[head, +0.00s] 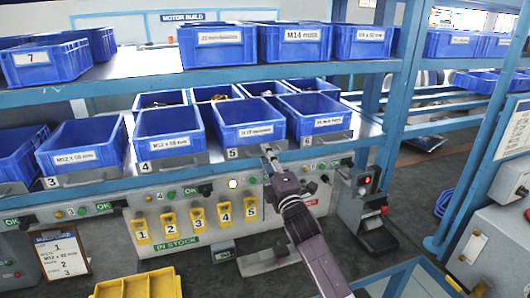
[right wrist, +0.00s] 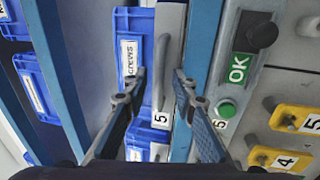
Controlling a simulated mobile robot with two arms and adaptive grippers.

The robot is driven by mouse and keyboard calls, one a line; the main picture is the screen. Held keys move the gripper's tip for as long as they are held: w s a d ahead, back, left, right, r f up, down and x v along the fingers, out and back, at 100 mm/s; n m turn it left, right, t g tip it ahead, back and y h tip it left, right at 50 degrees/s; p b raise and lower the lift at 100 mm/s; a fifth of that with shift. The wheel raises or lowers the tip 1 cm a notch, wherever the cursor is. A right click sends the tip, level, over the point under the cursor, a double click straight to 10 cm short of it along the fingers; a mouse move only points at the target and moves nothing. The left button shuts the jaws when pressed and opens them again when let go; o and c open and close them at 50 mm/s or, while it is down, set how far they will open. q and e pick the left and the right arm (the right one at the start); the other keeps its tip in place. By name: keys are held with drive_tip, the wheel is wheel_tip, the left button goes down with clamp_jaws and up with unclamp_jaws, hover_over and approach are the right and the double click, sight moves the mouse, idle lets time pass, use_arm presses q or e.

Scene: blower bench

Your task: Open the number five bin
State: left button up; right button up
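The number five bin (head: 248,118) is a blue tub on the middle shelf, on a grey front with a "5" label (head: 233,153). It looks closed, in line with its neighbours. My right gripper (head: 270,155) is in front of the right part of this front and covers part of it. In the right wrist view, its two fingers (right wrist: 158,79) are apart, with the silver handle (right wrist: 162,65) showing between them beside the "5" label (right wrist: 161,118). I cannot tell whether they touch the handle. My left gripper is not in view.
Bin four (head: 168,135) is to the left and bin six (head: 315,116) to the right. Below are yellow numbered tags (head: 197,217) and a lit white lamp (head: 233,184). A green OK button (right wrist: 226,109) is near my right fingers. A blue upright post (head: 400,80) stands farther right.

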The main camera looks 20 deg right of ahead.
drive_tip(key=shift+w+r, duration=0.2)
drive_tip(key=shift+w, duration=0.55)
clamp_jaws()
